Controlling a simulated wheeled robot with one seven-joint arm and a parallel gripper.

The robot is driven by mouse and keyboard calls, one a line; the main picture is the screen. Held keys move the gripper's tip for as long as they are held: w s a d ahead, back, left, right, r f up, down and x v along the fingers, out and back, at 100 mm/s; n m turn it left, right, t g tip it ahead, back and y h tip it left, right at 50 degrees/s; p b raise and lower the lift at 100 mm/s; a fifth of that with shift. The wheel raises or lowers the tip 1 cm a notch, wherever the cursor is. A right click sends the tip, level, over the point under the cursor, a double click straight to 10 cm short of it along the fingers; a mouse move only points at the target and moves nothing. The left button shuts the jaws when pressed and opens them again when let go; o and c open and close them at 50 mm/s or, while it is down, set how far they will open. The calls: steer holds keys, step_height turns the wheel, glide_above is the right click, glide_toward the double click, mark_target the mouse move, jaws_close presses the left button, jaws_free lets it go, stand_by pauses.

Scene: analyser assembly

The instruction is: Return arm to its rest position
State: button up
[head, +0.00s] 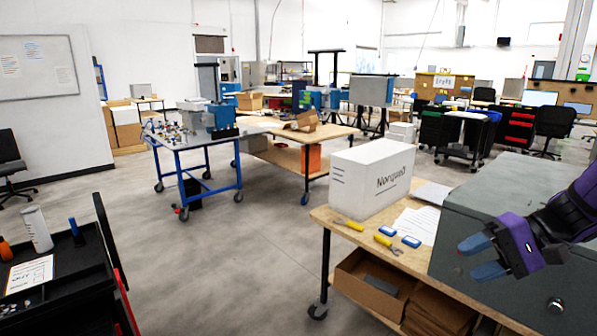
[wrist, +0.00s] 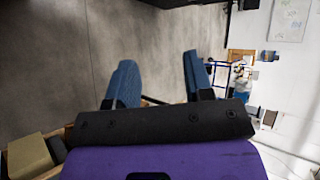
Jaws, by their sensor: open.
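My gripper (head: 479,257) is at the right of the head view, at the end of my purple and black arm. Its two blue fingers point left and stand apart with nothing between them. It is in front of a large grey metal box (head: 480,205) on the wooden workbench (head: 328,216). In the wrist view my gripper (wrist: 160,85) shows two blue fingers spread wide, with bare floor beyond them. No object is held.
A white carton (head: 372,178), yellow-handled tools (head: 386,243) and papers (head: 417,224) lie on the workbench. A black cart (head: 100,270) stands at the lower left. A blue-framed table (head: 205,158) stands farther back. The grey floor (head: 210,260) between is clear.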

steer(key=s+a+r+n+t+h, duration=0.1)
steer(key=s+r+n+t+h, duration=0.3)
steer(key=s+r+h, duration=0.7)
step_height(320, 180, up, 2)
steer(key=shift+s+a+r+h, duration=0.1)
steer(key=shift+s+a+h, duration=0.25)
steer(key=shift+s, duration=0.75)
steer(key=shift+c, duration=0.4)
